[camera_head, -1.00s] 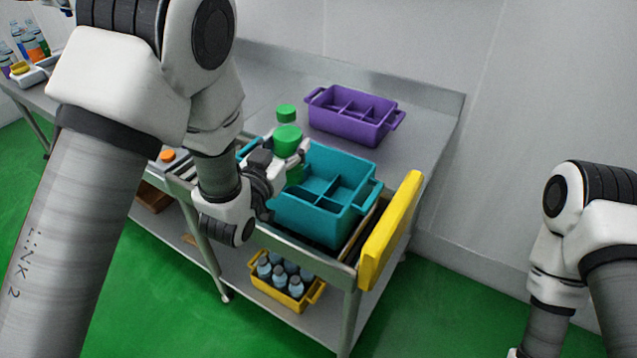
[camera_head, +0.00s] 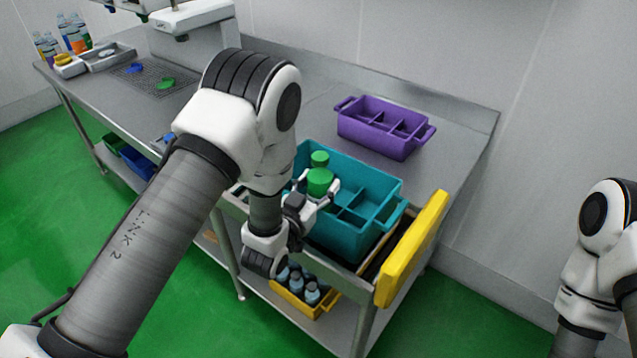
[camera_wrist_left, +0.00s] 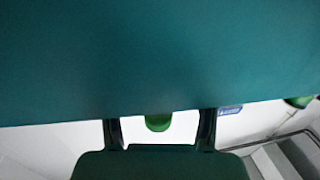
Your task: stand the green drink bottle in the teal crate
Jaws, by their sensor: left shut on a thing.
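The green drink bottle (camera_head: 320,183) is upright between the fingers of my left gripper (camera_head: 318,194), at the left end of the teal crate (camera_head: 349,247). Its green cap shows on top; its lower part is hidden by the gripper and crate, so I cannot tell whether it touches the crate floor. The crate stands at the table's near right end and has dividers inside. In the left wrist view a teal surface fills the top, and a bit of green (camera_wrist_left: 158,122) shows between the dark fingers. My right gripper is out of view.
A purple divided crate (camera_head: 385,127) stands behind on the table. A yellow panel (camera_head: 411,248) rises at the right end. A yellow crate (camera_head: 322,306) of capped bottles is on the lower shelf. Several bottles (camera_head: 72,36) stand far left.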

